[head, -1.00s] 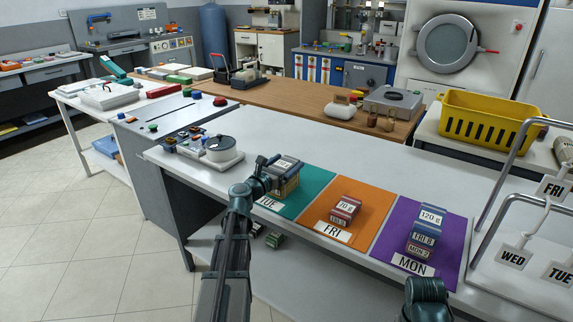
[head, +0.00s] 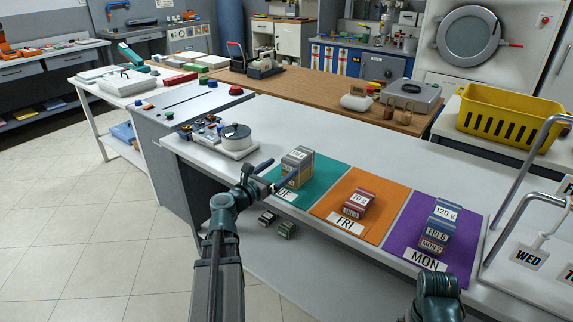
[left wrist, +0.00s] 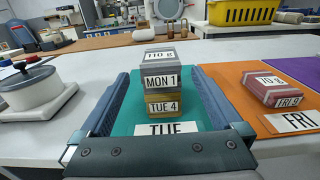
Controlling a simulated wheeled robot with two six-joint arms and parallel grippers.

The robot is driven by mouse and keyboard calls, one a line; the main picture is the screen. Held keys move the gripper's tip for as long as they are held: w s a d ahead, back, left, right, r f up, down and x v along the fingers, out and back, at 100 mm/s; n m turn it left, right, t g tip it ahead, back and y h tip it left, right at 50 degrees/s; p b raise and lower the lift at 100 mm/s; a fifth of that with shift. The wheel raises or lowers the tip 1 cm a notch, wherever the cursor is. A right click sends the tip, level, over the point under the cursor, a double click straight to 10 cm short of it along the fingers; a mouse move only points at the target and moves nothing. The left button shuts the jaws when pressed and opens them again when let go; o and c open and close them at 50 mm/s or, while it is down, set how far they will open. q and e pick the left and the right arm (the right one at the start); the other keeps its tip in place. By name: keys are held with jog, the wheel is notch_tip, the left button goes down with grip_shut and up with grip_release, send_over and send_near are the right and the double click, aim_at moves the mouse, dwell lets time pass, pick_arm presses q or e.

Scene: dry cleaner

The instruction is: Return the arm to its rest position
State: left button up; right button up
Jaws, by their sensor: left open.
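My left gripper (head: 274,176) is open and empty at the front edge of the counter, by the teal mat (head: 318,182). Its two fingers also show in the left wrist view (left wrist: 160,72), one on each side of the picture. Beyond them a stack stands upright on the teal mat: a grey box (left wrist: 158,80) marked MON 1 on a yellowish box (left wrist: 160,106) marked TUE 4. The stack also shows in the head view (head: 297,167), just right of the fingers and apart from them. Part of my right arm shows at the bottom right; its gripper is out of view.
A red box (head: 358,202) sits on the orange mat (head: 385,205). A stack of blue and red boxes (head: 440,226) stands on the purple mat (head: 467,245). A white scale (head: 237,143) is left of the mats. Metal rails (head: 530,205) rise at the right. Floor at left is clear.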

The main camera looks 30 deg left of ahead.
aim_at(301, 152)
pick_arm(q)
jog(key=shift+s, duration=0.2)
jog(key=w, duration=1.1)
jog(key=shift+w+d, duration=0.3)
jog(key=shift+d, duration=0.1)
jog(key=shift+w, duration=0.25)
jog(key=shift+f, duration=0.15)
